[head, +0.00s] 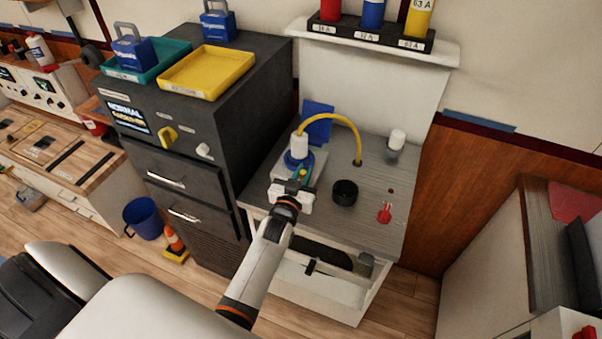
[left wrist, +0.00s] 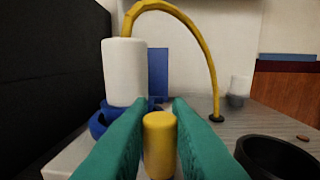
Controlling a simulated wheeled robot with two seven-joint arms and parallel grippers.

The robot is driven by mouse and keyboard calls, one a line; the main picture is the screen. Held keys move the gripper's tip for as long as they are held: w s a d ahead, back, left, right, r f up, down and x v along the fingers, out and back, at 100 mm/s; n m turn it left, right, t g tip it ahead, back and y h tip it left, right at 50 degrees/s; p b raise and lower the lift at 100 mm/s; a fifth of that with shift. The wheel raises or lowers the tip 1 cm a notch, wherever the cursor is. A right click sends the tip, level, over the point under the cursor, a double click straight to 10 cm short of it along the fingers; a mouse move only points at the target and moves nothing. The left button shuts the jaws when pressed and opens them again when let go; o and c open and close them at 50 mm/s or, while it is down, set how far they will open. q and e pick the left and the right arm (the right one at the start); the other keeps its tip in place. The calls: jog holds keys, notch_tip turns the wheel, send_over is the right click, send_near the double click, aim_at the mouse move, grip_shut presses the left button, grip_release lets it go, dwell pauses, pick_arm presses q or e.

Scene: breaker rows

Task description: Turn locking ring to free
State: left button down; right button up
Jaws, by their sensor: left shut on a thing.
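The blue locking ring (head: 298,160) sits around the foot of a white plug (head: 299,145) on a pale plate on the grey worktop. The ring (left wrist: 97,124) and white plug (left wrist: 124,72) also show in the left wrist view. A yellow cable rises from the plug's top and arches to the worktop. My left gripper (head: 302,174) is in front of the ring. Its green fingers (left wrist: 160,140) are shut on a yellow cylindrical grip (left wrist: 160,145). Whether this grip joins the ring is hidden. My right gripper is not in view.
A black round cup (head: 344,192) stands to the right of my left gripper. A red item (head: 384,213) and a white-topped knob (head: 396,141) are farther right. A dark cabinet (head: 240,110) rises on the left. The worktop between these is clear.

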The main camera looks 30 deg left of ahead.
pick_arm(q)
jog(key=shift+d, duration=0.15)
jog(key=c, duration=1.4)
grip_release()
jog(key=shift+w, duration=0.1)
jog(key=s+d+b, duration=0.2)
jog(key=s, duration=0.9)
jog(key=shift+s, duration=0.4)
